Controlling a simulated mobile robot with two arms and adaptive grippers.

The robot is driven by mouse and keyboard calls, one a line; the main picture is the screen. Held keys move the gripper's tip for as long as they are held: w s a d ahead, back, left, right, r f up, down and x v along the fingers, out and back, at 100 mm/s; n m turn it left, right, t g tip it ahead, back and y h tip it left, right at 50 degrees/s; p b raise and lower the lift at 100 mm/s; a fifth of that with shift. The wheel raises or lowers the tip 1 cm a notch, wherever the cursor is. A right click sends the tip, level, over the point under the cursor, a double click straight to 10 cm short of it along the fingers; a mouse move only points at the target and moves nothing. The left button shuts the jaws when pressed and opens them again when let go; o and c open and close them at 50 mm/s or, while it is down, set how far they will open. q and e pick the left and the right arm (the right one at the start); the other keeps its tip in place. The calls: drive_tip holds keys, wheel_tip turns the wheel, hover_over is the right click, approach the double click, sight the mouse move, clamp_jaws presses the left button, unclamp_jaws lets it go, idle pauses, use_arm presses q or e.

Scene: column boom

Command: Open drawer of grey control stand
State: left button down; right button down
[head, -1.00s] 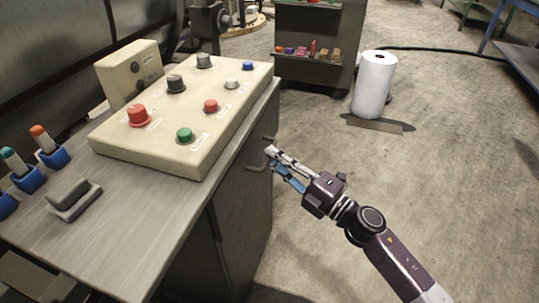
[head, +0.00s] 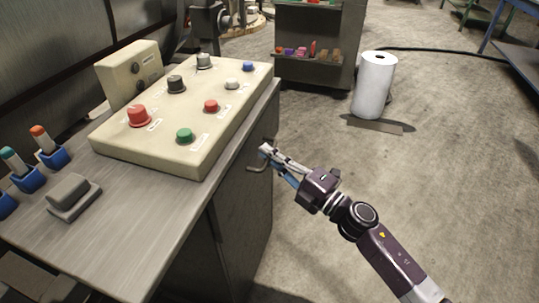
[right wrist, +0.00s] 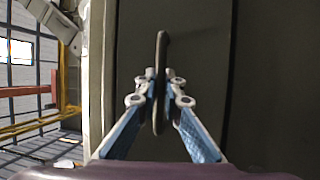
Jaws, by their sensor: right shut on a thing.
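The grey control stand (head: 226,208) fills the left and middle of the head view, with a worktop and a dark front. The drawer's bar handle (head: 257,168) sticks out of its front just below the top edge. It also shows in the right wrist view as a dark curved bar (right wrist: 161,45). My right gripper (head: 265,151) reaches it from the right and is shut on the handle, one finger on each side of the bar in the wrist view (right wrist: 160,82). The drawer front looks flush with the stand. My left gripper is not in view.
A cream button panel (head: 180,120) and a grey block (head: 73,197) sit on the worktop, with blue marker holders (head: 28,180) at left. A white roll (head: 374,85) stands on the floor behind. A dark shelf unit (head: 312,60) is at the back.

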drive_tip(key=shift+d, duration=0.1)
